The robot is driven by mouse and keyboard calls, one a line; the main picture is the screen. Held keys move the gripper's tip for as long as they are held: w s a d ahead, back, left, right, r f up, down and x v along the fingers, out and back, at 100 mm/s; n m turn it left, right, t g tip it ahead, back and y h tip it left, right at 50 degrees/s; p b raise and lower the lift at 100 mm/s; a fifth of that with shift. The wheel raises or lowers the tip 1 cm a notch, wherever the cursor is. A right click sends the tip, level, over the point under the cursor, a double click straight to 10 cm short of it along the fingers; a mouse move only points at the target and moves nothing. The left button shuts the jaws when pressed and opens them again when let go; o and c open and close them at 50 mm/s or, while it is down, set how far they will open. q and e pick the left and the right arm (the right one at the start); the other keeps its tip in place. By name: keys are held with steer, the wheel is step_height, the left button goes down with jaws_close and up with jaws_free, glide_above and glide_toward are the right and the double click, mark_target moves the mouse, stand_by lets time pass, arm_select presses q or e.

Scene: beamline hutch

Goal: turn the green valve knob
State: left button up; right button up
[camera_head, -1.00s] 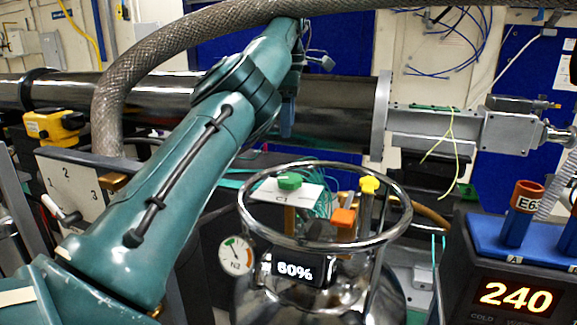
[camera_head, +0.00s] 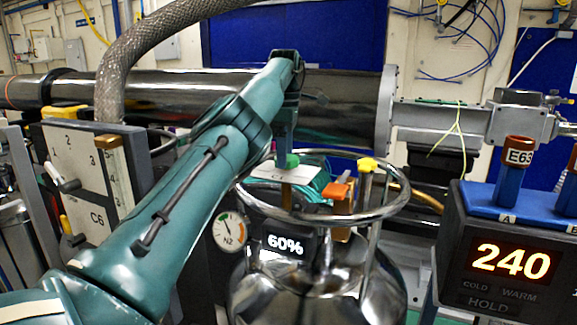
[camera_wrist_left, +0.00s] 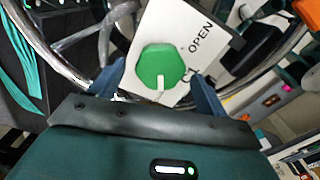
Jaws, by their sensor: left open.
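The green valve knob (camera_head: 292,161) sits on a white plate (camera_head: 266,172) inside the metal ring of a shiny tank. My left gripper (camera_head: 284,152) points down right over it and hides part of it. In the left wrist view the knob (camera_wrist_left: 161,66) is a green, many-sided cap with a white mark on its near edge. The plate there reads "OPEN" and "C1". My left gripper (camera_wrist_left: 158,76) is open, with a blue finger on each side of the knob's near part. I cannot tell whether the fingers touch it. My right gripper is out of view.
The tank's ring (camera_head: 366,214) surrounds the knob, with an orange knob (camera_head: 336,191) and a yellow knob (camera_head: 368,164) to its right. A "60%" display (camera_head: 285,245) and an N2 gauge (camera_head: 229,232) are in front. A heater block showing 240 (camera_head: 511,262) stands right.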

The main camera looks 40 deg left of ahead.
arm_select(q)
steer(key=shift+f, duration=0.35)
steer(key=c, duration=0.9)
steer(key=shift+c, duration=0.4)
